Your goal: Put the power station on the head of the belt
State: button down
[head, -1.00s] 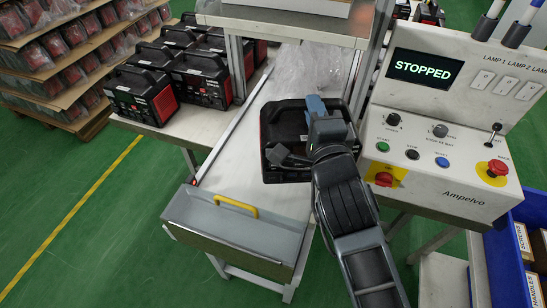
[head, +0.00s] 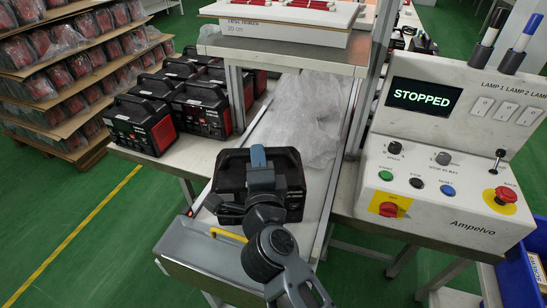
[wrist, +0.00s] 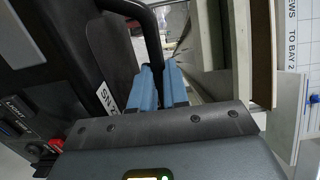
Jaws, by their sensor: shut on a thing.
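The power station (head: 289,180), a black box with a carry handle, is over the near end of the pale belt (head: 318,188), close to the grey end housing. My gripper (head: 259,160) reaches it from the near side, with its blue fingers at the handle. In the wrist view the blue fingers (wrist: 159,90) are closed on the black handle (wrist: 153,38), and a white serial label shows on the case. My arm hides part of the front. I cannot tell whether its base touches the belt.
The grey end housing (head: 190,266) has a yellow handle. Crumpled clear plastic (head: 305,115) lies farther up the belt. Several power stations (head: 200,105) stand on the left table. The control panel (head: 440,190) at right reads STOPPED. A shelf (head: 285,50) spans the belt.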

jog(key=shift+w+a+r, duration=0.1)
jog(key=shift+a+r, duration=0.05)
jog(key=shift+a, duration=0.2)
jog(key=shift+f+b, duration=0.95)
jog(key=shift+f, duration=1.05)
jog(key=c, duration=1.6)
grip_release()
jog(key=shift+d+f, duration=0.1)
jog(key=shift+f, duration=0.3)
jog(key=o, duration=0.5)
jog(key=shift+r, duration=0.1)
